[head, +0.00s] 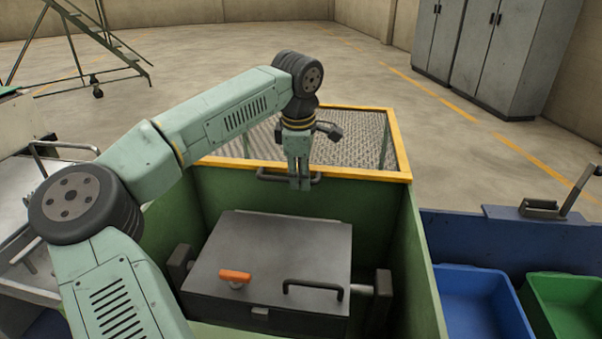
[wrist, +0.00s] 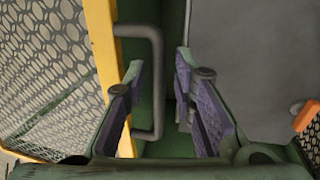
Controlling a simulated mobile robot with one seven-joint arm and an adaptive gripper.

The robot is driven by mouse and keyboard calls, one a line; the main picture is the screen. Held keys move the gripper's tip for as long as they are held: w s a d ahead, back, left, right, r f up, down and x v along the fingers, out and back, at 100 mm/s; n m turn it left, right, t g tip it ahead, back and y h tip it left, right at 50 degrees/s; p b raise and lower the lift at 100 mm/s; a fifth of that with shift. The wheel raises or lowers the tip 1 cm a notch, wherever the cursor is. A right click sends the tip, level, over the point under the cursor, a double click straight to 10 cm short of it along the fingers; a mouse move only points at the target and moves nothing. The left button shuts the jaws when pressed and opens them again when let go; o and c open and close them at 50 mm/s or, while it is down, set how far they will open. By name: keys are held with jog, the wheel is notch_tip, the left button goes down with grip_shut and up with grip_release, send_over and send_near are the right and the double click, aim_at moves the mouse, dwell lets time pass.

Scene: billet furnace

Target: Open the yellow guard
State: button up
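The yellow guard (head: 367,174) is a yellow frame with grey metal mesh, at the far side of the green housing in the head view. A dark bar handle (head: 266,177) sits along its near edge. In the wrist view the yellow frame (wrist: 104,50) and mesh are on the left, with the handle (wrist: 157,70) beside them. My gripper (head: 300,187) points down at the handle. In the wrist view my gripper (wrist: 157,65) has its fingers apart, with the handle bar showing between them. I cannot tell whether they touch it.
A dark lidded box (head: 270,255) with an orange knob (head: 235,276) and a black handle sits inside the green housing (head: 425,270). Blue (head: 482,300) and green (head: 565,303) bins are at right. Grey cabinets (head: 510,50) stand behind; the floor between is clear.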

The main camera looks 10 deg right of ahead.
jog(key=shift+o, duration=0.3)
notch_tip(320, 180, up, 12)
jog(key=s, duration=0.2)
jog(key=shift+a, duration=0.3)
jog(key=shift+s+f, duration=0.15)
